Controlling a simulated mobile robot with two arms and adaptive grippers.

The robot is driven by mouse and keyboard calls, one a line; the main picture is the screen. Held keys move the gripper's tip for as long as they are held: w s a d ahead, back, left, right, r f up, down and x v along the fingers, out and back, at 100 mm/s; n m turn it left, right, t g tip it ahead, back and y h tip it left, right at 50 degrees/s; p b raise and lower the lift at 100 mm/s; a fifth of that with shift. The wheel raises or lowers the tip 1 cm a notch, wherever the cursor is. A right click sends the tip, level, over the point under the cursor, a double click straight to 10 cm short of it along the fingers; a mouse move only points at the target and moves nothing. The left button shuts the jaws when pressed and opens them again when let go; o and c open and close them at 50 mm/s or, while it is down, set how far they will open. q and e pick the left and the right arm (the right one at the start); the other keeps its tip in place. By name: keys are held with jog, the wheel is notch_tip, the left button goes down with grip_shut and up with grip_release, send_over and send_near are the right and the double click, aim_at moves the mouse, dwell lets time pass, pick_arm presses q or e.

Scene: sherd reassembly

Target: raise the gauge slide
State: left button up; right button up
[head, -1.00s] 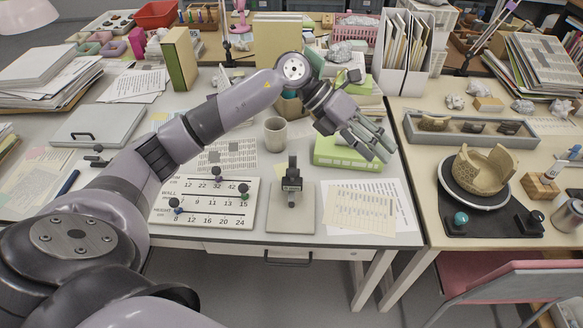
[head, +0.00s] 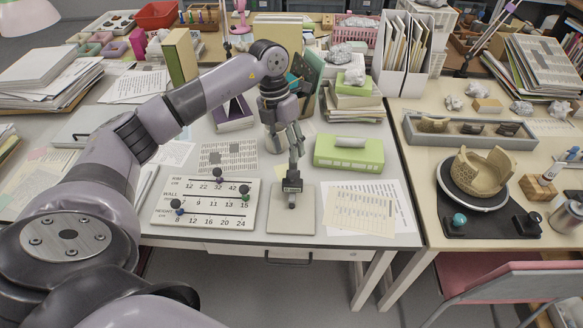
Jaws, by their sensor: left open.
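The gauge (head: 291,187) stands on a grey square plate (head: 279,218) at the front of the table. It has a short dark upright with a dark block, which I take to be its slide, and a small dark knob low in front. My left gripper (head: 295,158) hangs pointing down just behind and above the gauge's top. Its fingers are open and nothing shows between them. The fingers overlap the top of the upright in the picture, so I cannot tell whether they touch it. My right gripper is not in view.
A white scale board (head: 205,205) with dark pegs lies left of the gauge. A green box (head: 349,152) and printed sheets (head: 362,210) lie right. A turntable with a partial pot (head: 482,172) stands on the right table.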

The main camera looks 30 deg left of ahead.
aim_at(292, 170)
pick_arm(q)
jog(key=f, duration=0.2)
jog(key=d+f, duration=0.1)
jog(key=f, duration=0.5)
jog(key=shift+d+p, duration=0.3)
jog(key=shift+p, duration=0.1)
jog(key=shift+r, duration=0.1)
grip_shut()
